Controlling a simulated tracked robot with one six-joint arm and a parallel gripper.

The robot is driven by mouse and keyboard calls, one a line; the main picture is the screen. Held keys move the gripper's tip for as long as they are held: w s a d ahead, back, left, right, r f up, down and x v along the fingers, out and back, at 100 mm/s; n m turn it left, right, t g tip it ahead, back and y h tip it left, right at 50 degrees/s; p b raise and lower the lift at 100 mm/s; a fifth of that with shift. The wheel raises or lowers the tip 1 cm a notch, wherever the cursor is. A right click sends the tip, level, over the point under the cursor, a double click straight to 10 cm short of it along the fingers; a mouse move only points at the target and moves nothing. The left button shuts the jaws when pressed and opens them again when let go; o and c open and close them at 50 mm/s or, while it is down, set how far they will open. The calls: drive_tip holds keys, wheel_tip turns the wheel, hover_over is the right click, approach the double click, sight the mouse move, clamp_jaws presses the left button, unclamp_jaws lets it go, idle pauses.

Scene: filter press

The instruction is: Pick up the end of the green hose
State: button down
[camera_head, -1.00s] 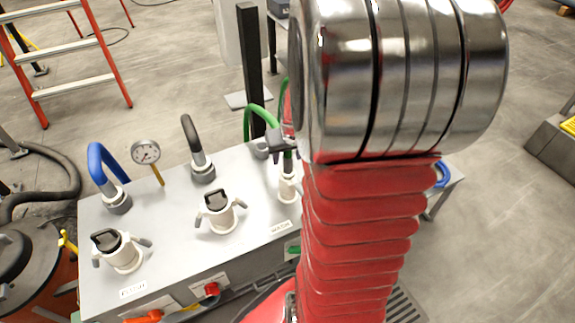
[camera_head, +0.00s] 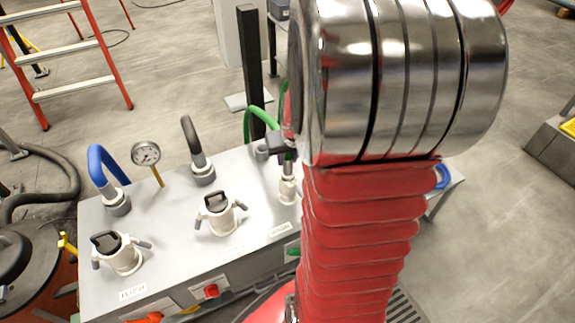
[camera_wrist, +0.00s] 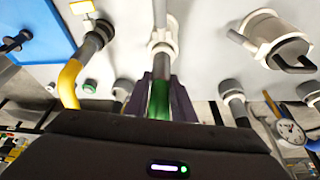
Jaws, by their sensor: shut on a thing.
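The green hose (camera_head: 262,114) arches up behind the panel's right part in the head view, partly hidden by my arm. My gripper (camera_head: 284,148) is at its end, above a white coupling (camera_head: 289,188) on the panel. In the wrist view my gripper (camera_wrist: 163,88) has its two dark fingers on either side of the green hose (camera_wrist: 159,103) and is shut on it. A white coupling (camera_wrist: 163,40) lies just beyond the fingertips. I cannot tell whether the hose end touches it.
The grey panel (camera_head: 165,245) carries two white capped couplings (camera_head: 220,212), a blue hose (camera_head: 103,160), a black hose (camera_head: 190,135) and a gauge (camera_head: 146,153). A yellow hose (camera_wrist: 70,82) is left of my gripper in the wrist view. A dark post (camera_head: 250,60) stands behind.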

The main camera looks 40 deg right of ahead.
drive_tip(key=shift+r, duration=0.15)
wheel_tip(320, 180, up, 10)
drive_tip(key=shift+f, duration=0.1)
idle(0.4)
drive_tip(key=shift+a+f, duration=0.1)
idle(0.4)
